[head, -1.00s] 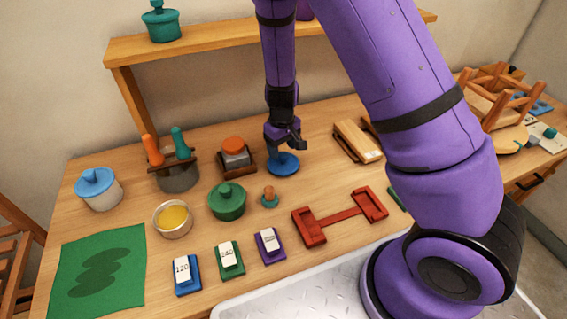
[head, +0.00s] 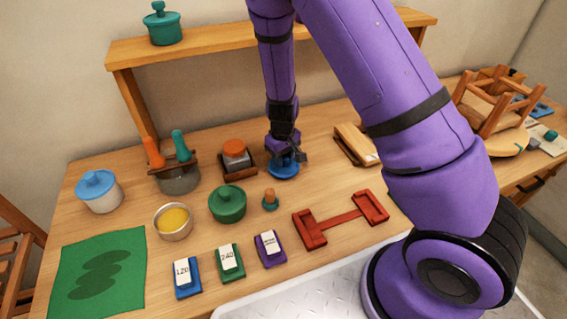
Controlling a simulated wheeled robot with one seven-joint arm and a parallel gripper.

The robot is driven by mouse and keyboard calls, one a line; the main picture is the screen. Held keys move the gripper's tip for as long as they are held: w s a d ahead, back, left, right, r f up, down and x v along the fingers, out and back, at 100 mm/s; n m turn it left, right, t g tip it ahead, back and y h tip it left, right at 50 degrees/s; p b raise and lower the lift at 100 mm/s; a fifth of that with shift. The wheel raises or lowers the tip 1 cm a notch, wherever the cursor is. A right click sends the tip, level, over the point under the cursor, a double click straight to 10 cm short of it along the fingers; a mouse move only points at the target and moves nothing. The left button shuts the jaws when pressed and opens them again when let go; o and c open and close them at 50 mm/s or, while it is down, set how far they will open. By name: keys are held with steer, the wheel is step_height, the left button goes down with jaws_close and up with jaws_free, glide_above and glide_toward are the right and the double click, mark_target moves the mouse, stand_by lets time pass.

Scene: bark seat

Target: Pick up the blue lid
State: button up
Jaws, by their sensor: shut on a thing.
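A round blue lid (head: 284,171) lies on the wooden table, in the middle toward the back. My gripper (head: 286,155) points down at it from above, with its jaws shut on the lid's upper part. The fingers hide most of that grip. The lid's rim shows below them and looks to be at table level. Another blue lid (head: 96,183) sits on a white pot (head: 104,200) at the far left, apart from my gripper.
An orange-topped block (head: 234,150) in a wooden holder stands left of my gripper. Wooden blocks (head: 352,145) lie to the right. A raised shelf (head: 215,47) runs behind.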

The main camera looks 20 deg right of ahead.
step_height(320, 180, up, 10)
steer(key=shift+r, duration=0.1)
stand_by(0.4)
steer(key=shift+a, duration=0.1)
stand_by(0.9)
